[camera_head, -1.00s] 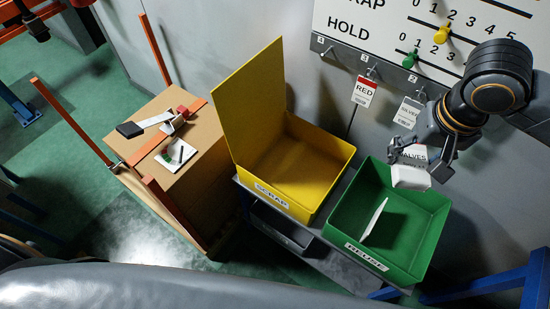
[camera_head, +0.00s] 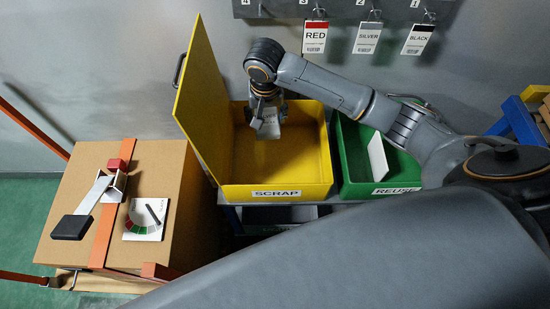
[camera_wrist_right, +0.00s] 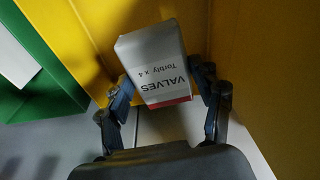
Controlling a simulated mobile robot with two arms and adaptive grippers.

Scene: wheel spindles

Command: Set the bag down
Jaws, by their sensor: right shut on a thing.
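My right gripper (camera_head: 266,103) is shut on the bag (camera_head: 269,128), a small white packet. In the head view it hangs over the left part of the open yellow SCRAP bin (camera_head: 318,165), near the raised yellow lid. In the right wrist view, the bag (camera_wrist_right: 158,62) reads "VALVES Torbly x 4" and has a red edge, with the gripper's fingers (camera_wrist_right: 166,98) on either side. Yellow panels show behind and to the right of it. I cannot tell how far it is above the bin floor. My left gripper is out of view.
The green REUSE bin (camera_head: 352,158) stands right of the yellow bin and holds a white flat item (camera_head: 378,157). The yellow lid (camera_head: 200,95) stands up on the left. A cardboard box (camera_head: 80,190) with a scale-like device is further left. Tags hang on the wall rail.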

